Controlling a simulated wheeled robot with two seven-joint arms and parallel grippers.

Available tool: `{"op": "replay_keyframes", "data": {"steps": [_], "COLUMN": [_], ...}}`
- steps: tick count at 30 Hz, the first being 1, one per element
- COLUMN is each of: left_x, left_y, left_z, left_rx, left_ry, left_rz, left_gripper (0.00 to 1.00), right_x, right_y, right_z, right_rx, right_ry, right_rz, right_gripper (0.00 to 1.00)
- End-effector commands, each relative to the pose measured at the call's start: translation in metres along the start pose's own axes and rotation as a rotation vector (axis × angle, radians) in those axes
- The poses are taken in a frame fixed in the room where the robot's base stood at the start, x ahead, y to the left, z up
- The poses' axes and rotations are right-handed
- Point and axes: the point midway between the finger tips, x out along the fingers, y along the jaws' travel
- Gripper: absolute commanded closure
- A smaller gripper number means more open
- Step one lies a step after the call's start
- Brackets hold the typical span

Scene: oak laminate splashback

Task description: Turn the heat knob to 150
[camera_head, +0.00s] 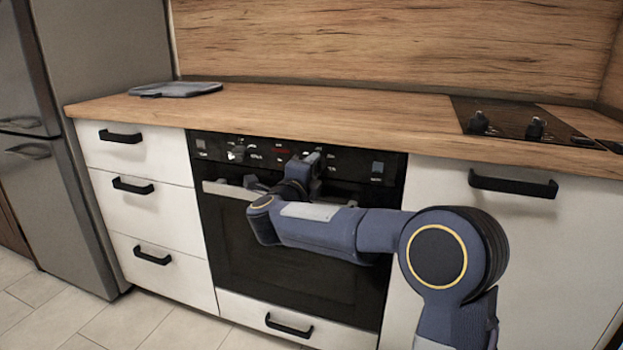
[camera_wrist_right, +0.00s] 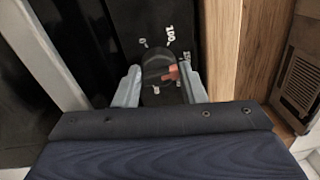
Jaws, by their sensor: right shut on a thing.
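The black oven (camera_head: 290,250) has a dark control panel (camera_head: 345,163) along its top, with white markings and a small red display. In the right wrist view the round dark heat knob (camera_wrist_right: 155,66) has a red pointer mark (camera_wrist_right: 171,73). The pointer is turned to the right side of the dial in that view. My right gripper (camera_head: 300,163) is at the panel, its fingers (camera_wrist_right: 160,84) on either side of the knob and shut on it. In the head view my gripper hides the knob. My left gripper is out of view.
The oven handle (camera_head: 221,190) runs just below the panel. The wooden worktop (camera_head: 330,112) juts above it. A hob (camera_head: 505,120) with dark knobs is at the right, and a grey board (camera_head: 175,89) lies at the left. White drawers and a fridge (camera_head: 60,160) stand left.

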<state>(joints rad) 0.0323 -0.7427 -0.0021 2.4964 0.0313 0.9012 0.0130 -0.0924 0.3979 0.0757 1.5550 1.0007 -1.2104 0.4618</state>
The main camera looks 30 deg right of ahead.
Motion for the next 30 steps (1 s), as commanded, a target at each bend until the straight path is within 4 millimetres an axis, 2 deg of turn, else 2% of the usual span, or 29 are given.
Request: {"op": "replay_keyframes", "data": {"steps": [1,21,22,26,30], "left_x": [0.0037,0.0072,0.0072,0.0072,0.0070], "left_y": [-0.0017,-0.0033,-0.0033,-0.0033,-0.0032], "left_z": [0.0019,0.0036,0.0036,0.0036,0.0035], "left_rx": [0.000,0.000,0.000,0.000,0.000], "left_ry": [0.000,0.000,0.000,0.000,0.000], "left_rz": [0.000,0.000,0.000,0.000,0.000], "left_gripper": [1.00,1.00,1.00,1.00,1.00], "right_x": [-0.0003,-0.0004,-0.0004,-0.0003,-0.0002], "right_y": [0.0054,0.0042,0.0042,0.0034,0.0021], "right_z": [-0.0009,-0.0003,-0.0003,-0.0002,-0.0001], "right_rx": [0.015,0.074,0.074,0.074,0.075], "right_ry": [0.003,0.007,0.007,0.006,0.006], "right_rz": [0.006,0.008,0.008,0.007,0.005], "right_gripper": [0.86,0.86,0.62,0.45,0.42]}}
